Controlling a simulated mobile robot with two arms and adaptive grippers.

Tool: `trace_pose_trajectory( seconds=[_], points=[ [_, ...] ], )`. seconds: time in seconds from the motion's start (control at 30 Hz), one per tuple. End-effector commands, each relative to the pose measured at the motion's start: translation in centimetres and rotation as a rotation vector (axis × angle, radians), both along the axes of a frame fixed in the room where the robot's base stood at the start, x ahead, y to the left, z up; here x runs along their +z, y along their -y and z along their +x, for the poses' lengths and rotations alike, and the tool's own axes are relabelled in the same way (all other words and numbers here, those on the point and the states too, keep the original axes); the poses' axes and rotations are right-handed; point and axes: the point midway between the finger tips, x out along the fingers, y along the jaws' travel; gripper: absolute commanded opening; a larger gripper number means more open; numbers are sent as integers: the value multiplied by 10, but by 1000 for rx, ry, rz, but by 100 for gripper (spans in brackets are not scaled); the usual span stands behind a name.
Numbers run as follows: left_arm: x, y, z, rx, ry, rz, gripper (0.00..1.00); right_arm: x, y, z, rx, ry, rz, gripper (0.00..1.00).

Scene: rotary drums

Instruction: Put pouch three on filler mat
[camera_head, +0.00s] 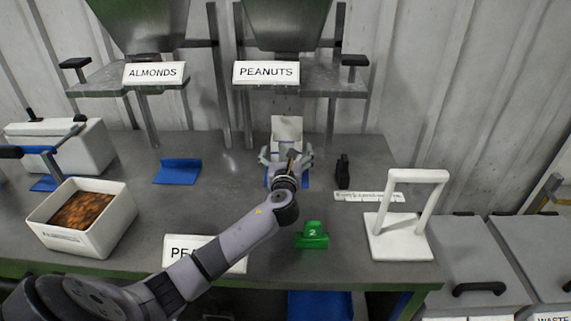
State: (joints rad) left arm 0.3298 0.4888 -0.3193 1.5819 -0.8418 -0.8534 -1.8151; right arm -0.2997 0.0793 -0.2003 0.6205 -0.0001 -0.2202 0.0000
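A pale upright pouch (287,129) stands below the PEANUTS hopper; no number on it can be read. A blue filler mat (306,181) shows only in part around my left gripper, which hides the rest. Another blue mat (177,171) lies bare below the ALMONDS hopper. My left gripper (287,158) is at the pouch, with its fingers spread to either side of the pouch's lower part. Whether they touch it cannot be seen. My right gripper is not in view.
A green object marked 2 (312,236) and a white stand (400,218) are on the right of the table. A black device (343,171) stands near the pouch. A white crate (118,222) of brown contents is at left. Grey bins (470,262) stand at right.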

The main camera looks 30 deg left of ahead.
Motion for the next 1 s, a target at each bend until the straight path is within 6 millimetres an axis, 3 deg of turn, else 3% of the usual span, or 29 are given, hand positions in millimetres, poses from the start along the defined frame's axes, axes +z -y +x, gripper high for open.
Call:
trace_pose_trajectory(
  seconds=[0.2, 0.4, 1.0],
  points=[
    [-1, 26, -42, -3, -1, 0, 94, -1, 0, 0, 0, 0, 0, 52],
    [0, 41, -66, -2, 0, 1, 94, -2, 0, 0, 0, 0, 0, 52],
    [1, 45, -73, 0, 0, 1, 94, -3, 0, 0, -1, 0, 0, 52]
  ],
)
